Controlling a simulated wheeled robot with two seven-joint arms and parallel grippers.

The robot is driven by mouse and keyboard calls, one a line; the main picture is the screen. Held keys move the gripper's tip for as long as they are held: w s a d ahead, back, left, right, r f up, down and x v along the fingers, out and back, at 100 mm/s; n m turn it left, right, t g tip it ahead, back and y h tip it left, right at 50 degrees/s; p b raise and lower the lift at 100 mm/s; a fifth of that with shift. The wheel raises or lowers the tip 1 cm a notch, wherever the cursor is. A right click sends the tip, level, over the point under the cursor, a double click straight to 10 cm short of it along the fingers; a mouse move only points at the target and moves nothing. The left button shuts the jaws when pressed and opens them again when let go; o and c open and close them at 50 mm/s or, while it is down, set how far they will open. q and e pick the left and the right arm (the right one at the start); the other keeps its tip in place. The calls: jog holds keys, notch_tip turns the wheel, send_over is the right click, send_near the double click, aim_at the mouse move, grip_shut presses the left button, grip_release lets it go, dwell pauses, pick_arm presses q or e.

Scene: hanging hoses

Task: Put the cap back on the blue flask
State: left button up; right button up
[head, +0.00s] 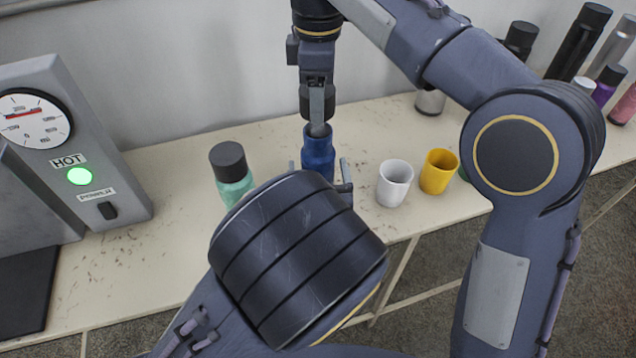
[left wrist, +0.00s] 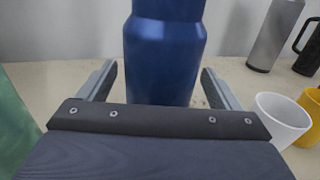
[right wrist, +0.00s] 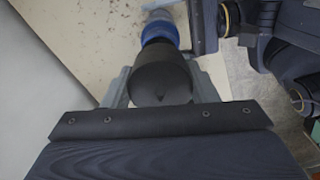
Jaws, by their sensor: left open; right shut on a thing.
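The blue flask (head: 318,153) stands upright on the bench in the head view and fills the middle of the left wrist view (left wrist: 165,60). My left gripper (head: 320,175) is open, with one finger on each side of the flask. In the left wrist view its fingers show gaps to the flask. My right gripper (head: 317,103) comes down from above, shut on the dark grey cap (right wrist: 162,78). The cap (head: 319,130) is in line over the flask's mouth, touching or very close. I cannot tell whether it is seated. My left arm hides the flask's base.
A teal flask with a black lid (head: 230,170) stands left of the blue flask. A white cup (head: 394,184) and a yellow cup (head: 439,172) stand to the right. A heater box with a gauge (head: 60,140) is far left. Several bottles (head: 590,50) stand at the back right.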

aim_at(319, 131)
pick_arm(q)
jog(key=shift+w+a, duration=0.1)
jog(key=shift+w, duration=1.1)
jog(key=shift+c, duration=0.4)
jog(key=c, duration=1.4)
pick_arm(e)
jog(key=shift+f, duration=2.5)
jog(key=shift+f, duration=0.9)
jog(key=shift+f, duration=0.5)
